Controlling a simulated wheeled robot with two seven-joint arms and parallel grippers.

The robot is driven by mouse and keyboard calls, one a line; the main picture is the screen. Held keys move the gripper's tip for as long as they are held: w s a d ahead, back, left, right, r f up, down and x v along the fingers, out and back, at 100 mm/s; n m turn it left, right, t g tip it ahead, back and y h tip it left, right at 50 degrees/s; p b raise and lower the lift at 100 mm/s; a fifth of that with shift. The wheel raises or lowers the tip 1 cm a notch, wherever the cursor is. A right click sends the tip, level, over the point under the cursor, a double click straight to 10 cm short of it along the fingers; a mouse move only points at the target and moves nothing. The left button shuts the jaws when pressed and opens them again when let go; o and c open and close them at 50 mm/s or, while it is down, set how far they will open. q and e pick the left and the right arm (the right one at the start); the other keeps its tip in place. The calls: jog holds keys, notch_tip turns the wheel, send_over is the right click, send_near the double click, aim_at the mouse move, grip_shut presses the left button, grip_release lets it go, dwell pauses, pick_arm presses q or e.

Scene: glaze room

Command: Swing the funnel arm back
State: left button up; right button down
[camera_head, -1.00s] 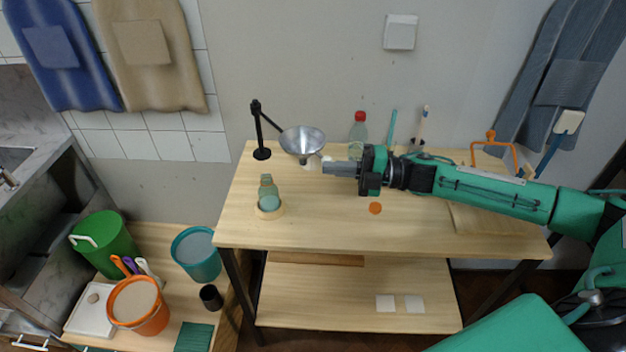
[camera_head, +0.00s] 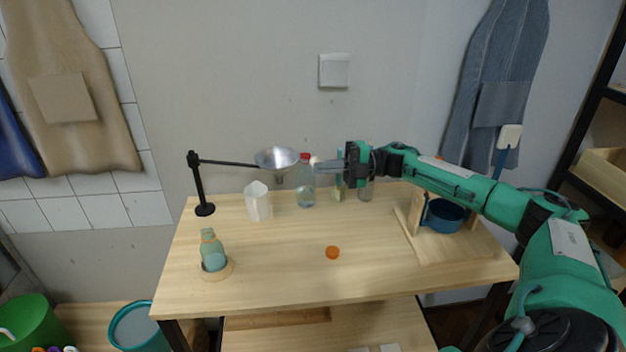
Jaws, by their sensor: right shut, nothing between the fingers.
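The funnel arm (camera_head: 232,163) is a thin black rod reaching right from the top of a black post (camera_head: 198,185) at the table's back left. It carries a metal funnel (camera_head: 277,158) at its right end, held above the tabletop along the back. A small pale knob (camera_head: 313,161) shows right of the funnel. My right gripper (camera_head: 322,165) is shut and empty, its tips at or very near this knob; I cannot tell whether they touch. My left gripper is not in view.
A white container (camera_head: 258,203) and a red-capped clear bottle (camera_head: 306,188) stand near the funnel. An orange disc (camera_head: 332,252) lies mid-table. A wooden stand (camera_head: 460,250) with a blue bowl (camera_head: 446,215) is at right, under my arm. The front middle of the table (camera_head: 290,285) is clear.

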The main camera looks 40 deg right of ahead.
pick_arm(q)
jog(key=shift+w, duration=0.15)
pick_arm(e)
jog(key=shift+w+d, duration=0.2)
jog(key=shift+r, duration=0.1)
pick_arm(q)
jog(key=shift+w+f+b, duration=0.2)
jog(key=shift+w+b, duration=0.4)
jog(key=shift+b, duration=0.1)
pick_arm(e)
notch_tip(320, 180, up, 20)
